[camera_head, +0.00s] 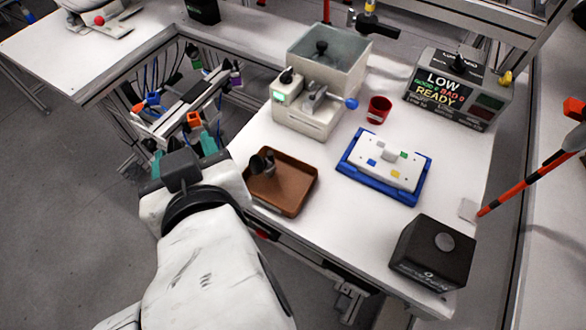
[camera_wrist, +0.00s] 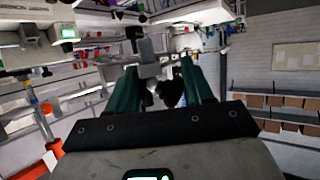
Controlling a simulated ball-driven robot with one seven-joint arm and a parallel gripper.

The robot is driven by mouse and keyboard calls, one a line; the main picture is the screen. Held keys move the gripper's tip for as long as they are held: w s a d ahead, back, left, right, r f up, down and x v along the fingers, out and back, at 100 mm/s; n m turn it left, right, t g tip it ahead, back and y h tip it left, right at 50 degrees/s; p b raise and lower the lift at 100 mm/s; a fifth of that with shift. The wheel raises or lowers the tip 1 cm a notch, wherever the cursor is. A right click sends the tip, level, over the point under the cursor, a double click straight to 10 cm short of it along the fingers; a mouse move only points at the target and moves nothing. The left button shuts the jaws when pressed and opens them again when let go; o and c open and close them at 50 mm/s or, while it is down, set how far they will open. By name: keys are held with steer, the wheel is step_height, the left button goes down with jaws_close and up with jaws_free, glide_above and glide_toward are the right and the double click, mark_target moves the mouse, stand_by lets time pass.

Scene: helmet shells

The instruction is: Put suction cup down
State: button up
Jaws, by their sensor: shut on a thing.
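My gripper (camera_wrist: 160,78) shows in the wrist view with its two green fingers on either side of a grey and black part. The part looks like the suction cup (camera_wrist: 170,94), its dark cup-like piece between the fingers; its full shape is partly hidden. In the head view my white arm reaches up from the bottom, left of the table, and mostly hides the gripper. A brown tray (camera_head: 295,192) lies on the table to the right of my arm. A dark, cup-shaped part (camera_head: 262,161) appears in its upper left corner.
A white plate (camera_head: 386,165) on a blue base, a black box (camera_head: 433,252), a red cup (camera_head: 378,110), a machine with a clear bin (camera_head: 310,115) and a display box (camera_head: 458,88) stand on the white table. Bare table shows between the tray and the black box.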

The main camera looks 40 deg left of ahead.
steer(key=w+d+f, duration=0.2)
steer(key=w, duration=0.1)
steer(key=w+d+f, duration=0.1)
steer(key=w+f, duration=0.2)
steer(key=w, duration=0.1)
steer(key=w+d+f, duration=0.2)
steer(key=w+f, duration=0.1)
steer(key=shift+w+d+p, duration=0.3)
steer(key=shift+w+p, duration=0.1)
steer(key=shift+w+d+f, duration=0.15)
steer(key=shift+w+f, duration=0.2)
steer(key=shift+f, duration=0.15)
steer(key=shift+w+d+f, duration=0.1)
steer(key=shift+w+f, duration=0.05)
steer(key=shift+f, duration=0.8)
steer(key=shift+w+d+f, duration=0.1)
steer(key=shift+f, duration=0.85)
steer(key=o, duration=0.6)
steer(key=shift+f, duration=0.15)
steer(key=shift+o, duration=0.8)
